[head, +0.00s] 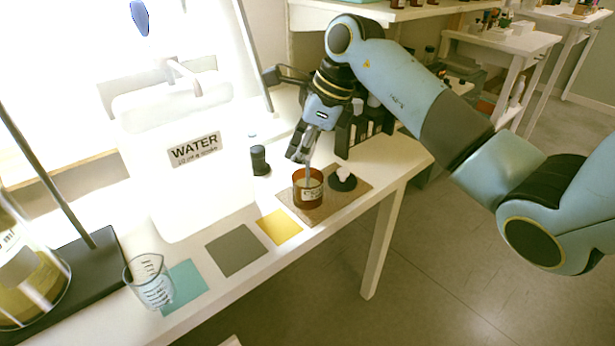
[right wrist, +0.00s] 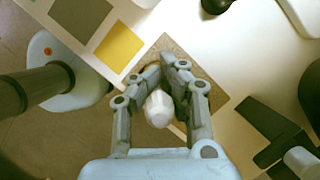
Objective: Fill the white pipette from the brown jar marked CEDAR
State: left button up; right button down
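The brown jar (head: 308,190) stands open on a brown mat near the table's front edge, with a pale label too small to read here. My right gripper (head: 301,150) is just above it, pointing down. In the right wrist view its fingers (right wrist: 170,75) are closed around the white pipette (right wrist: 159,108), whose rounded bulb shows between them. In the head view a thin pale stem (head: 308,173) runs down from the fingers into the jar's mouth; its tip is hidden inside. The jar is mostly hidden behind the fingers in the right wrist view. My left gripper is not in view.
A black lid-like piece with a white knob (head: 343,180) lies right of the jar. A dark bottle (head: 260,160) stands to the left. A rack (head: 362,130) is behind the gripper. Yellow (head: 279,227), grey (head: 236,250) and teal mats and a glass beaker (head: 149,283) lie front left.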

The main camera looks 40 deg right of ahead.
dwell(0.4)
notch_tip(320, 180, up, 7)
jog(key=p, duration=0.4)
jog(key=shift+p, duration=0.3)
